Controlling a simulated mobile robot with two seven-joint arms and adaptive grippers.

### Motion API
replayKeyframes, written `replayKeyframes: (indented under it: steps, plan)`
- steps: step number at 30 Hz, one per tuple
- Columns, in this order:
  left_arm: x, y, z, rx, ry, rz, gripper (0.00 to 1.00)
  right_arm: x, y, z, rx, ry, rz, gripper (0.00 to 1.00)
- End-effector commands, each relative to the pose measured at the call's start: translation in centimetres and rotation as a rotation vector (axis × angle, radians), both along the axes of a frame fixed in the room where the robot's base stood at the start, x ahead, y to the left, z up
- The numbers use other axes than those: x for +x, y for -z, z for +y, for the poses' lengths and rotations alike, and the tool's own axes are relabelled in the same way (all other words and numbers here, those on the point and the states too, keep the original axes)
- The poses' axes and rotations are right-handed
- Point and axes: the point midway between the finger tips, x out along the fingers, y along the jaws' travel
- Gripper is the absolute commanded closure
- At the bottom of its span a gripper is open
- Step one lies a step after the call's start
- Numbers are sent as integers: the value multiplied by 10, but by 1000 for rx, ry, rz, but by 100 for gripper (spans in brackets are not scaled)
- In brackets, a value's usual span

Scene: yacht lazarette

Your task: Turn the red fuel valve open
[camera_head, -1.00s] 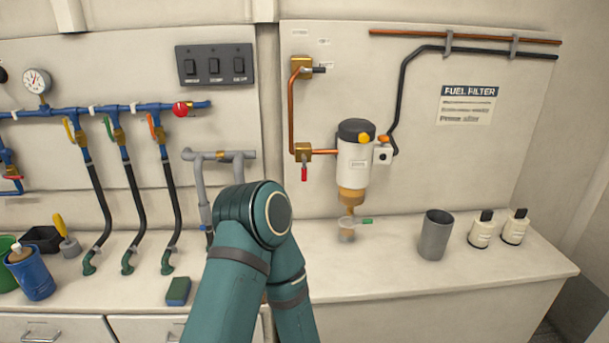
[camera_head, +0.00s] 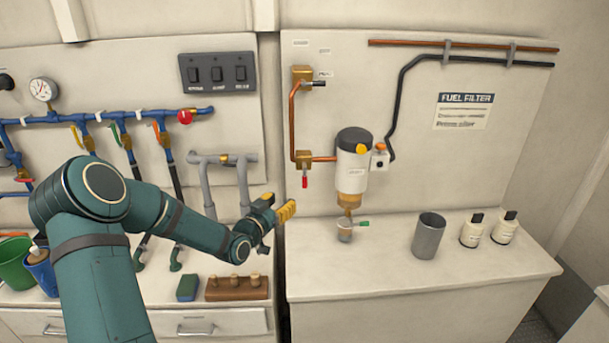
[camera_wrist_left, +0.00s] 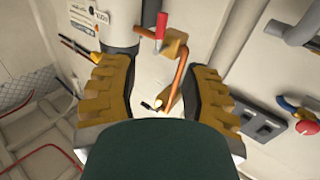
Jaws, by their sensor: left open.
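The red fuel valve handle (camera_head: 305,181) hangs straight down below its brass body (camera_head: 303,159), at the foot of a copper pipe left of the fuel filter (camera_head: 352,165). The handle also shows at the top centre of the left wrist view (camera_wrist_left: 161,25), with the brass body (camera_wrist_left: 174,46) beside it. My left gripper (camera_head: 281,206) is open and empty. It is a little left of and below the red handle in the head view, apart from it. In the left wrist view its yellow fingers (camera_wrist_left: 158,78) spread either side of the copper pipe. My right gripper is not in view.
A second brass valve with a dark handle (camera_head: 318,83) sits above. Grey pipes (camera_head: 243,185) stand left of my gripper. A sample cup (camera_head: 345,232), a grey cup (camera_head: 428,236) and two white bottles (camera_head: 488,229) stand on the counter (camera_head: 400,275). The panel around the red handle is clear.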

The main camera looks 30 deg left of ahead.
Motion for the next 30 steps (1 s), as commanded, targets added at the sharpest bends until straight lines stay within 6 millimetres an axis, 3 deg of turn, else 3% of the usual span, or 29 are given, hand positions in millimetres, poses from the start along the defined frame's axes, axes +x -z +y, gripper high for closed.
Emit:
replayKeyframes:
  steps: [5,21,30]
  plan:
    - [15,-2,1,4,0,-7,53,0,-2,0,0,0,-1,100]
    - [113,-1,1,1,0,-4,53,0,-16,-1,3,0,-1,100]
    - [136,0,2,2,-1,-3,53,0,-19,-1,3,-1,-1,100]
